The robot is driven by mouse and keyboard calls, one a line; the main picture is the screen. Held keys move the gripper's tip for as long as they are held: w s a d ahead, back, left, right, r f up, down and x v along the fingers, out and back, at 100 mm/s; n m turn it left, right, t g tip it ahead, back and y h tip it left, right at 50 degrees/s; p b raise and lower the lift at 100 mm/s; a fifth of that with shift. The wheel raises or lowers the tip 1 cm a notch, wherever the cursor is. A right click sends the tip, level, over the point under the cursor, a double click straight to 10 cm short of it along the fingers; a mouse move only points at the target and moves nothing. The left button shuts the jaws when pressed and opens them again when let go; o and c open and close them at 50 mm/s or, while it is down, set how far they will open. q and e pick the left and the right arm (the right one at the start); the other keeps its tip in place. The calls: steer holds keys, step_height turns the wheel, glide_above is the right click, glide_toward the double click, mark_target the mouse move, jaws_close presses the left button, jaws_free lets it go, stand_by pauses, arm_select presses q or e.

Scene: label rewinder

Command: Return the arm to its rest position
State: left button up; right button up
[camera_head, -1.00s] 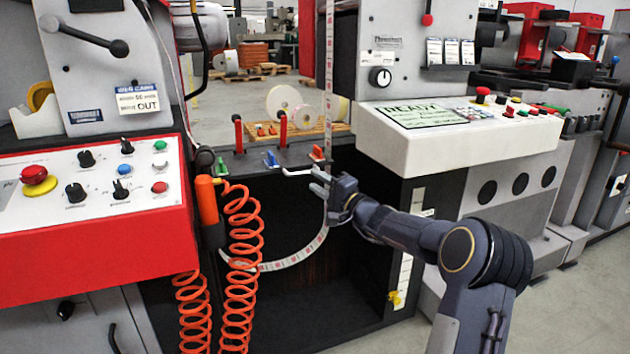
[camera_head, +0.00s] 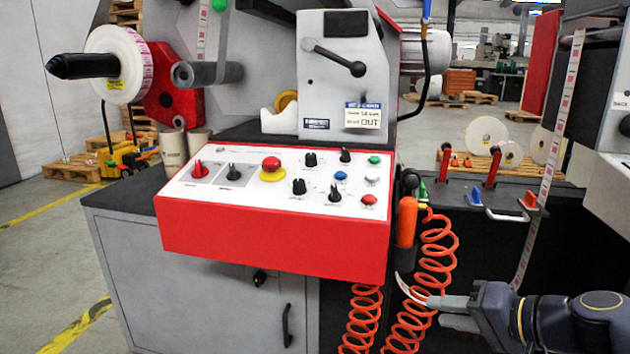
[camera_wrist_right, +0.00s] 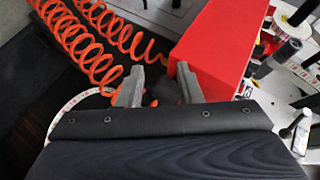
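My right arm comes in at the lower right of the head view. Its right gripper (camera_head: 448,311) has two grey fingers standing apart, with nothing seen held, beside the orange coiled hose (camera_head: 412,310). In the right wrist view the gripper (camera_wrist_right: 160,83) also shows its fingers apart, with a dark shape seen between them that I cannot identify. The white printed label web (camera_head: 545,185) runs down just behind the right wrist. My left gripper is in neither view.
The red-fronted control panel (camera_head: 270,235) juts out left of the gripper. An orange-handled tool (camera_head: 406,222) hangs beside it above the coils. Small clamps with red and blue handles (camera_head: 493,167) stand on the dark ledge above. Open floor (camera_head: 45,255) lies at far left.

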steer(key=s+a+f+n+g+h, duration=0.1)
steer(key=s+f+n+g+h, duration=0.1)
steer(key=s+f, duration=0.6)
steer(key=s+a+f+n+g+h, duration=0.15)
steer(key=s+f, duration=0.25)
steer(key=s, duration=0.8)
step_height(320, 180, up, 37)
steer(key=d+h+p, duration=0.1)
steer(key=p, duration=3.6)
steer(key=shift+d+f, duration=0.1)
